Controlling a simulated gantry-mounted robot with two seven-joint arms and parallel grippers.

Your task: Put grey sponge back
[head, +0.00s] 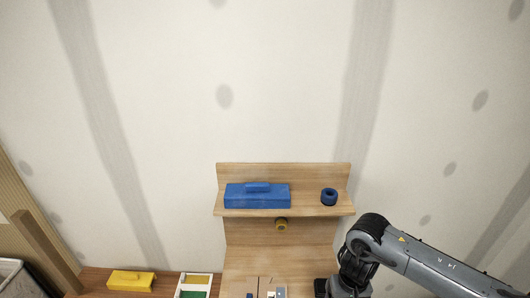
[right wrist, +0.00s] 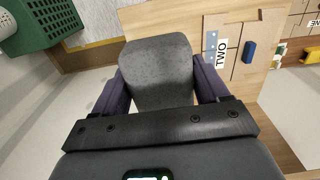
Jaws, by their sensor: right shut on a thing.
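In the right wrist view, the grey sponge (right wrist: 158,62) is a speckled block with rounded corners. My right gripper (right wrist: 160,84) has its two dark purple fingers closed on the sponge's sides. I cannot tell whether the sponge touches the wood. In the head view, my right arm comes in from the right and its gripper end is at the bottom edge; the sponge does not show clearly there. My left gripper is in neither view.
A wooden shelf unit (head: 285,212) against the wall holds a blue toolbox (head: 240,197) and a blue ring (head: 329,197). A yellow box (head: 131,281) lies at the lower left. A green crate (right wrist: 40,22) shows in the right wrist view.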

